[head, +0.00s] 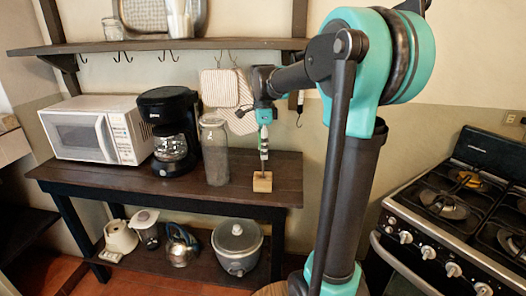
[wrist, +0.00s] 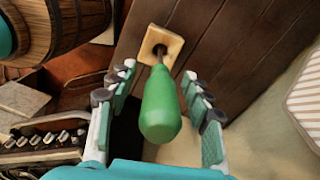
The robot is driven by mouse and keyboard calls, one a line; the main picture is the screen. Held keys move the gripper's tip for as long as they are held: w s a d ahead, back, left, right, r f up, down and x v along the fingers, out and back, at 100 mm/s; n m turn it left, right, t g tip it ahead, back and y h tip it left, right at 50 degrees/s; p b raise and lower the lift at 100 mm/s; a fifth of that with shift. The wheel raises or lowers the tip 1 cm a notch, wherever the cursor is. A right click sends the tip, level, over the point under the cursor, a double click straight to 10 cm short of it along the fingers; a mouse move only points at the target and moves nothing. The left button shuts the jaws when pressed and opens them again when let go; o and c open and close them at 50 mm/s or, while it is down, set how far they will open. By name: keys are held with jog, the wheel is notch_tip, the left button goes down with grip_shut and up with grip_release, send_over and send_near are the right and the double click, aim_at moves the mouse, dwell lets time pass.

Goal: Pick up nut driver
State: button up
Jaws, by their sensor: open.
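The nut driver has a green handle (wrist: 160,105) and stands upright with its shaft end in a small wooden block (wrist: 160,45). The block (head: 262,182) also shows in the head view, on the dark table near its right end. My gripper (wrist: 158,75) is open, with one finger on each side of the green handle and a visible gap on both sides. In the head view my gripper (head: 264,150) points down just above the block. There the handle is mostly hidden among the fingers.
A glass jar (head: 214,150) stands just left of the block, with a black coffee maker (head: 170,125) and a white microwave (head: 95,130) beyond it. Pot holders (head: 222,88) hang on the wall behind. A wall shelf (head: 160,45) is above, and a gas stove (head: 450,200) is at right.

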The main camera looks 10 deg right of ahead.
grip_shut()
dwell(0.3)
dwell(0.4)
